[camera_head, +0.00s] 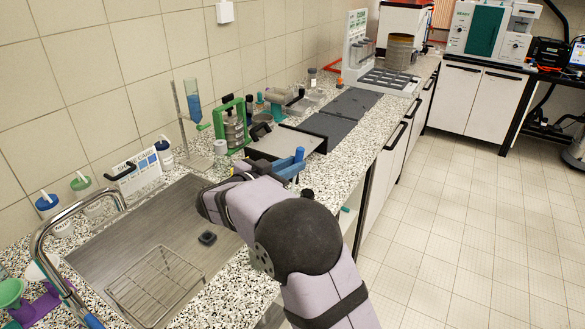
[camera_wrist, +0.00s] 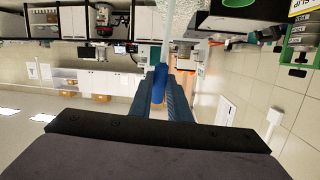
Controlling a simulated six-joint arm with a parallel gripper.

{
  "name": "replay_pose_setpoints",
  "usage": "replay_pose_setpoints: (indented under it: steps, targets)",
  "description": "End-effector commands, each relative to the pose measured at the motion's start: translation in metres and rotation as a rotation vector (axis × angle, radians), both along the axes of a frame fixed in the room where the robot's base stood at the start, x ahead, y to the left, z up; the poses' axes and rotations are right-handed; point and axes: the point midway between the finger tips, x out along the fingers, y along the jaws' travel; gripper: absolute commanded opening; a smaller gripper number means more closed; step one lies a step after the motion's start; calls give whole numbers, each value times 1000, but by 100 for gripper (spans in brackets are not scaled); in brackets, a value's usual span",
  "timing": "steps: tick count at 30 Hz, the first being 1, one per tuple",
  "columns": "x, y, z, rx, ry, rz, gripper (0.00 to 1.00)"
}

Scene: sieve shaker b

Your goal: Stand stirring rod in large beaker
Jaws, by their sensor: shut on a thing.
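My gripper (camera_head: 289,166) is out over the counter's front part, beside the pale flat-topped device. In the wrist view my blue fingers (camera_wrist: 160,88) are shut on the stirring rod (camera_wrist: 160,76). Its blue end sits between the fingertips, and a thin pale shaft appears to run on from it toward the top edge of that picture. In the head view the rod's blue end (camera_head: 299,154) shows upright at the fingers; its shaft cannot be made out there. I cannot pick out the large beaker for sure in either view.
A sink (camera_head: 165,225) with a wire rack (camera_head: 155,285) lies at left. A green-framed device (camera_head: 233,125), a stand with a blue cylinder (camera_head: 192,105) and bottles line the wall. Dark mats (camera_head: 345,108) lie farther back.

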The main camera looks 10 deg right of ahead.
Motion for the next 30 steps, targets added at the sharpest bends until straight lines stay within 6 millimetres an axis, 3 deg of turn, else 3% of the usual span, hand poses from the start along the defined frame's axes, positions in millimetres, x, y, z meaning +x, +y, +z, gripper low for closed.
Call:
replay_pose_setpoints:
  steps: [15, 30]
  targets:
    - [-1, 4, -24, 1, -2, 0, 0]
    - [-1, 5, -27, 1, -1, 0, 0]
